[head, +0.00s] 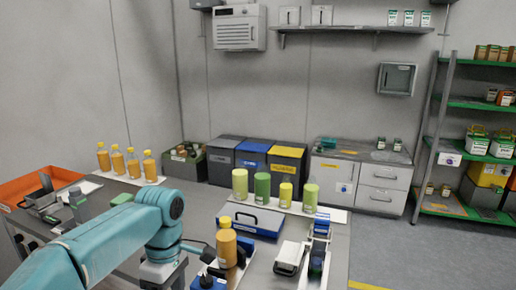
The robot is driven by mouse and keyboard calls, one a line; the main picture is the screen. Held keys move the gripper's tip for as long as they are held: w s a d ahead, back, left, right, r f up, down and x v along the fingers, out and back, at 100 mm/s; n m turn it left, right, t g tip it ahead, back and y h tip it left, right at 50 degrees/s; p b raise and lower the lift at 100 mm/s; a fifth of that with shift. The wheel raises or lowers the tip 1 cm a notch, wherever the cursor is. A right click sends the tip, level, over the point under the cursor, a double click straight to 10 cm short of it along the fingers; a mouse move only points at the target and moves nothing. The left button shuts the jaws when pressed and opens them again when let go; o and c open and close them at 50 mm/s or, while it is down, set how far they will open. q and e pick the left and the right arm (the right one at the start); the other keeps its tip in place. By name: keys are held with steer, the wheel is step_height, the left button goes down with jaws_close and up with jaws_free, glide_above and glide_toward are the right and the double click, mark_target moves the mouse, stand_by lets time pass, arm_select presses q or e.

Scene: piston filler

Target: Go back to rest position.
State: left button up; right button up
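My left arm comes in from the lower left, teal, and bends down at its wrist over the table. My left gripper (162,268) is at the lower end of that arm, cut off by the bottom edge. Its fingertips are not clearly seen, so I cannot tell if it is open or holding anything. My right gripper is not in view. An orange bottle (226,247) with a yellow cap stands upright just right of the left wrist, by a blue device (208,281) at the bottom edge.
Several orange bottles (118,160) stand on a white strip at the table's left. Green and yellow containers (262,188) stand at the back edge, behind a blue case (251,221). A white-and-black device (289,258) lies right of the bottle. Grey floor (420,255) is clear to the right.

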arm_select(q)
steer(key=s+f+m+g+h, duration=0.15)
steer(key=s+f, duration=0.45)
steer(key=f, duration=0.7)
steer(key=s+f+m+g+h, duration=0.1)
steer(key=s+f+g, duration=0.35)
steer(key=f, duration=0.85)
steer(key=s+d+f+m+t+h, duration=0.1)
steer(key=s+d+f+m+t, duration=0.15)
steer(key=s+f, duration=0.35)
steer(key=s+d+f+m+t+h, duration=0.1)
steer(key=s+d+f+m+t, duration=0.2)
steer(key=s, duration=0.6)
steer(key=w+m+t, duration=0.2)
steer(key=w+m, duration=0.1)
steer(key=w+f+m+t, duration=0.1)
steer(key=shift+w+d+m, duration=0.35)
steer(key=shift+w+m, duration=0.05)
